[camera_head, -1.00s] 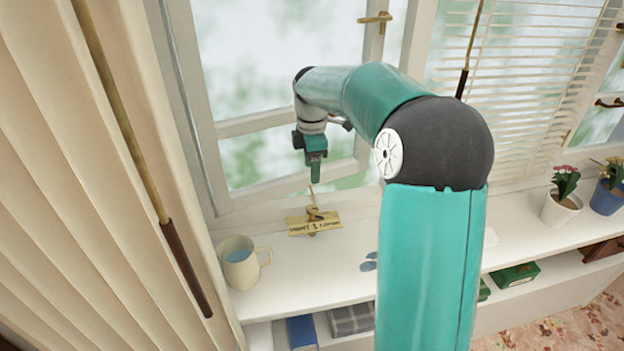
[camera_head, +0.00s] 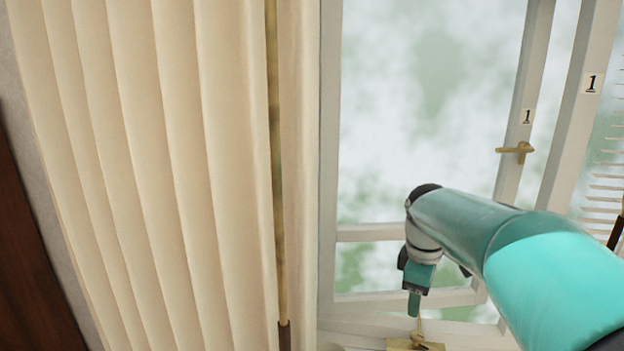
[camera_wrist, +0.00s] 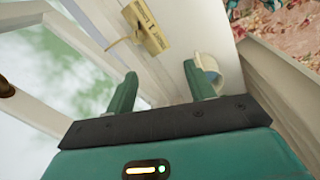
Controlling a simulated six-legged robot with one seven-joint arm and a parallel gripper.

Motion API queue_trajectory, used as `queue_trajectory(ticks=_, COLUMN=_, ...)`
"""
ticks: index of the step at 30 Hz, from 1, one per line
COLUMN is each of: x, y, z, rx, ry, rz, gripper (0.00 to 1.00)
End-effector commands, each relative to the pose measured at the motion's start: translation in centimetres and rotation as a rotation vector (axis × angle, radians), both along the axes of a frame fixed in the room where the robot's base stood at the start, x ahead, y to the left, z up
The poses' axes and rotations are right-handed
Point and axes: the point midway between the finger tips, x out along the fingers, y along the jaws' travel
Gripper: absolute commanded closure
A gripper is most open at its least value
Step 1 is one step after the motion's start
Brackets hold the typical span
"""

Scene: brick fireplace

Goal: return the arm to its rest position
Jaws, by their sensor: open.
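My gripper (camera_head: 415,302) hangs from my teal arm, pointing down in front of the window, above the sill. In the wrist view its two teal fingers (camera_wrist: 158,92) stand apart with nothing between them. A small brass plaque with a hooked stay (camera_head: 415,343) lies on the sill below the gripper, cut off by the frame's bottom edge. The plaque also shows in the wrist view (camera_wrist: 145,27), beyond the fingers and apart from them.
A pale curtain (camera_head: 150,170) fills the left side, with a hanging rod (camera_head: 276,150) before it. The window frame (camera_head: 520,95) has a brass handle (camera_head: 515,151). A mug (camera_wrist: 207,72) stands on the sill (camera_wrist: 180,45), close beyond the right finger in the wrist view.

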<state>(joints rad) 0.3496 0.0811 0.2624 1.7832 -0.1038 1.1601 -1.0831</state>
Motion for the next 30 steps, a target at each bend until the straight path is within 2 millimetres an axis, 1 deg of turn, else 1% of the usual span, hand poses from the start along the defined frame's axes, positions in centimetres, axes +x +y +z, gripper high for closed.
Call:
queue_trajectory(ticks=1, x=-1.6, y=0.8, z=0.8, rx=-0.004, ry=-0.030, rz=-0.053, gripper=0.46)
queue_trajectory(ticks=3, x=-3.6, y=1.7, z=1.5, rx=0.000, ry=-0.071, rz=-0.142, gripper=0.46)
queue_trajectory(ticks=8, x=-8.3, y=3.4, z=2.4, rx=0.039, ry=-0.167, rz=-0.347, gripper=0.46)
queue_trajectory(ticks=9, x=-9.5, y=3.7, z=2.5, rx=0.054, ry=-0.191, rz=-0.397, gripper=0.46)
queue_trajectory(ticks=14, x=-14.2, y=4.9, z=2.3, rx=0.141, ry=-0.280, rz=-0.599, gripper=0.46)
queue_trajectory(ticks=15, x=-15.4, y=5.1, z=2.1, rx=0.167, ry=-0.300, rz=-0.649, gripper=0.46)
queue_trajectory(ticks=18, x=-18.0, y=5.7, z=1.4, rx=0.241, ry=-0.342, rz=-0.769, gripper=0.46)
queue_trajectory(ticks=21, x=-20.0, y=6.1, z=0.6, rx=0.311, ry=-0.369, rz=-0.869, gripper=0.46)
queue_trajectory(ticks=24, x=-21.2, y=6.3, z=-0.1, rx=0.362, ry=-0.382, rz=-0.935, gripper=0.46)
queue_trajectory(ticks=27, x=-21.7, y=6.4, z=-0.4, rx=0.384, ry=-0.387, rz=-0.966, gripper=0.46)
queue_trajectory(ticks=30, x=-21.8, y=6.4, z=-0.5, rx=0.388, ry=-0.387, rz=-0.974, gripper=0.46)
